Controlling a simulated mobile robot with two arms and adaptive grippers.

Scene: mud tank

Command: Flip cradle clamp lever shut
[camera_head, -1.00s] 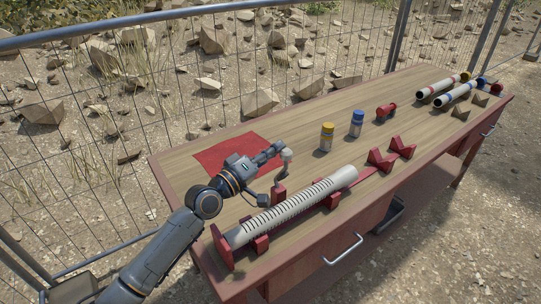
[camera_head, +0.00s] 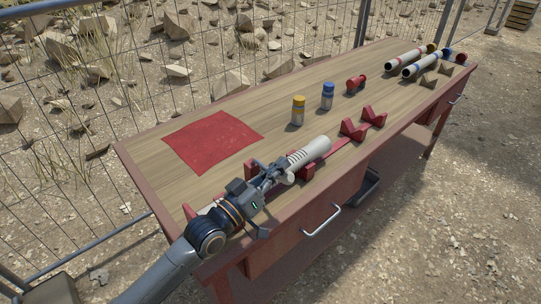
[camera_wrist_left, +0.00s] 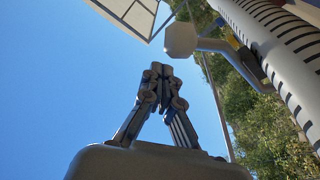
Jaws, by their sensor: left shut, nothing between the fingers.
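A pale slotted tube (camera_head: 316,148) lies in the red cradle (camera_head: 307,171) along the table's front edge. My left gripper (camera_head: 283,166) is over the tube, its fingers shut and empty. It hides much of the tube and cradle. The clamp lever's pale knob (camera_head: 289,178) shows just beside the fingers, low over the tube. In the left wrist view the lever knob (camera_wrist_left: 181,40) is just beyond the shut fingertips (camera_wrist_left: 160,70), and its arm runs right towards the tube (camera_wrist_left: 275,55). I cannot tell whether the lever is fully down. My right gripper is not in view.
A yellow-capped bottle (camera_head: 298,112), a blue-capped bottle (camera_head: 328,97) and a red part (camera_head: 356,84) stand behind the tube. A red mat (camera_head: 212,141) lies at left. Empty red V-blocks (camera_head: 362,124) and banded tubes (camera_head: 426,66) are farther right. A wire fence runs behind.

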